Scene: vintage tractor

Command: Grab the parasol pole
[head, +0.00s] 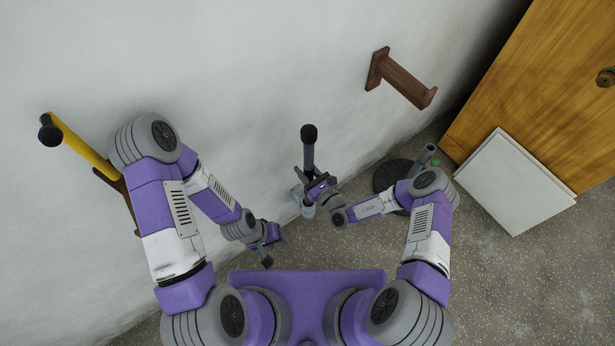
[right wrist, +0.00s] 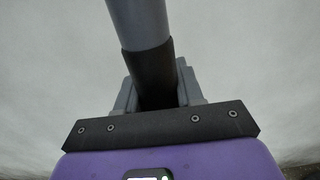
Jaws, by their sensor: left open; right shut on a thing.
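The parasol pole (head: 308,155), grey with a black knob at its top end, stands out from my right gripper near the wall in the head view. My right gripper (head: 318,190) is shut on it. In the right wrist view the pole (right wrist: 142,22) runs between the gripper's fingers (right wrist: 158,88), with a black section at the grip. The pole's lower end is partly hidden by the gripper and arm. My left gripper (head: 272,243) is open and empty, lower and to the left of the pole, apart from it.
A dark round base (head: 385,177) with a short tube lies on the floor, partly behind my right arm. A wooden wall bracket (head: 402,80) juts out above. A yellow bar (head: 82,148) is at the left wall. A white panel (head: 513,182) and a wooden door (head: 550,90) are at right.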

